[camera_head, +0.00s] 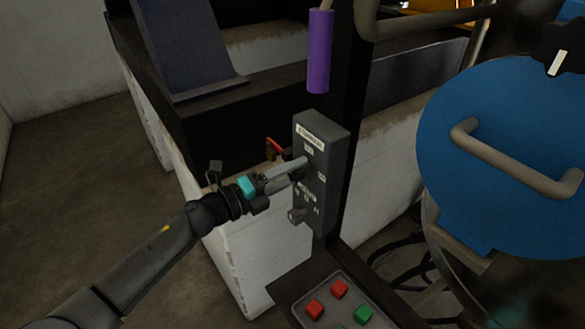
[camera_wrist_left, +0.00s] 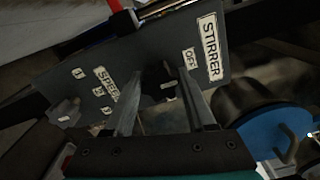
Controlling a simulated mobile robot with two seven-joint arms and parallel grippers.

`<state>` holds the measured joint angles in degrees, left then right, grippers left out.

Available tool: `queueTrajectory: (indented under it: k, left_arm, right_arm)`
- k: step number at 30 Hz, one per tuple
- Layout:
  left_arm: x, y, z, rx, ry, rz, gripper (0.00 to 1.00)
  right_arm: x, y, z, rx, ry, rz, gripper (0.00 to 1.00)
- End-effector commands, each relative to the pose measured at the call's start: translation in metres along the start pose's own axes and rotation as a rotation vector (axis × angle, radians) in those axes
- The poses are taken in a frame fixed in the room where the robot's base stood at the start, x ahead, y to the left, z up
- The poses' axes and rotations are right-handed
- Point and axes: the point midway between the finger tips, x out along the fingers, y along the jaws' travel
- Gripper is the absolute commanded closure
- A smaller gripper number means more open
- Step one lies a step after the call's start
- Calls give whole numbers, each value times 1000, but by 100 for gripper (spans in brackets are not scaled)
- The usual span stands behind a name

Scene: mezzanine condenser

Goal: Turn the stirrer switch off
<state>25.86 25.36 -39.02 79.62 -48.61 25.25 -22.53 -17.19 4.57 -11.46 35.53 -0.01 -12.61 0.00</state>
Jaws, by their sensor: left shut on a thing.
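The grey control box (camera_head: 331,165) with the STIRRER label stands upright on a dark post in the head view. It also fills the upper part of the left wrist view (camera_wrist_left: 135,48), with OFF and SPEED labels. My left gripper (camera_head: 303,170) reaches the box's front face from the left. In the wrist view its two fingers (camera_wrist_left: 160,98) stand on either side of the dark stirrer switch (camera_wrist_left: 155,76), below the OFF label, and are shut on it. The fingers hide part of the switch, so its exact position is hard to tell. My right gripper is not in view.
A speed knob (camera_head: 297,215) sits lower on the same box. Below is a panel with red (camera_head: 340,288) and green (camera_head: 363,314) buttons. A purple handle (camera_head: 319,52) hangs above. A blue round lid (camera_head: 505,125) with a bar handle stands at right.

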Motion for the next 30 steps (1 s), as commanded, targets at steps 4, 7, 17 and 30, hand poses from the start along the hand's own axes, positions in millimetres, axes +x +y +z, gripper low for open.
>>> queueTrajectory:
  k: [4, 7, 17, 30]
  left_arm:
    - [0, 0, 0, -22, 1, 1, 100]
    - [0, 0, 0, -28, 1, 0, 100]
    - [0, 0, 0, -30, 1, 0, 43]
    - [0, 0, 0, -26, 1, 0, 15]
  right_arm:
    - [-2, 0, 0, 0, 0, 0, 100]
    - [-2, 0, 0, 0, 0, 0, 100]
    - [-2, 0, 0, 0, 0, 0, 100]
    - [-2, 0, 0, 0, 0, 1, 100]
